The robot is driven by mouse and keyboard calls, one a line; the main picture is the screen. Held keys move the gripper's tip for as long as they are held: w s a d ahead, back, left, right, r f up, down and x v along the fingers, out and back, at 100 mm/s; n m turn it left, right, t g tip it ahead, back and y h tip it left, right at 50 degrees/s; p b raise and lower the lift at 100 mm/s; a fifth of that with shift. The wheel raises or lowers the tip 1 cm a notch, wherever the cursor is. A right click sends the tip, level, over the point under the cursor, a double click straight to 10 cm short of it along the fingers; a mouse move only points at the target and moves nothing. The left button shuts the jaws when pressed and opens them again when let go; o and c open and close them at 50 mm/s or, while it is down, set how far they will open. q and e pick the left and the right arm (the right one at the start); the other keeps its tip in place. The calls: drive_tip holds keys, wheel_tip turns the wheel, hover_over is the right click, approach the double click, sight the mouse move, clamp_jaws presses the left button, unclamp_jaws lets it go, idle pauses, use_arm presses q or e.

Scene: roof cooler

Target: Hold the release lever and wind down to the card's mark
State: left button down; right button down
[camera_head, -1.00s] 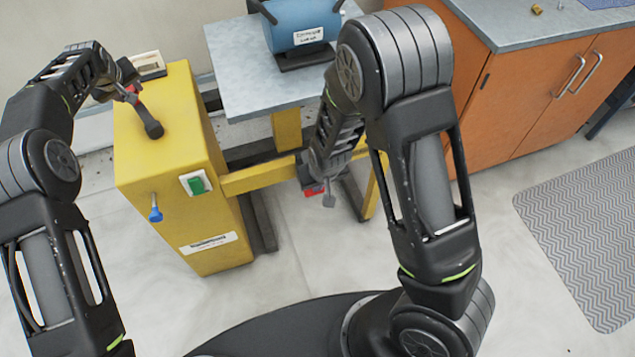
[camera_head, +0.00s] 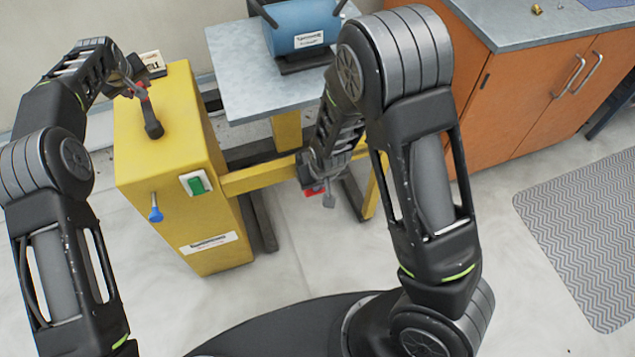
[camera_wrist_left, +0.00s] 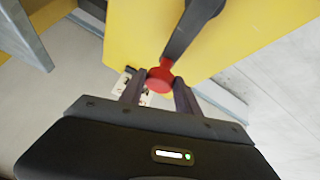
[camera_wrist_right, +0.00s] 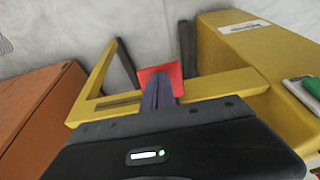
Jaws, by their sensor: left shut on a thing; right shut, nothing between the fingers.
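A yellow cabinet (camera_head: 175,165) has a dark crank arm (camera_head: 153,128) on top, with a red knob (camera_wrist_left: 160,79). My left gripper (camera_wrist_left: 158,92) is shut on this knob, above the cabinet's back left part. A small white card (camera_head: 152,62) with dark print stands behind the cabinet top, partly hidden by the gripper. My right gripper (camera_wrist_right: 159,92) is shut and empty, low beside the yellow frame bar. A red plate (camera_wrist_right: 160,72), perhaps the release lever's, shows just beyond its fingertips; I cannot tell whether they touch. It shows small in the head view (camera_head: 315,192).
A grey lift table (camera_head: 240,75) carries a blue machine (camera_head: 300,35). The cabinet front has a green switch (camera_head: 196,184) and a blue-tipped lever (camera_head: 155,213). An orange cupboard (camera_head: 510,110) stands right of the table. Floor in front is clear, with a grey mat (camera_head: 590,240) at right.

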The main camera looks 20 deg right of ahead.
use_arm(q)
drive_tip(key=shift+d, duration=1.15)
drive_tip(key=shift+s+d, duration=0.15)
drive_tip(key=shift+d, duration=0.75)
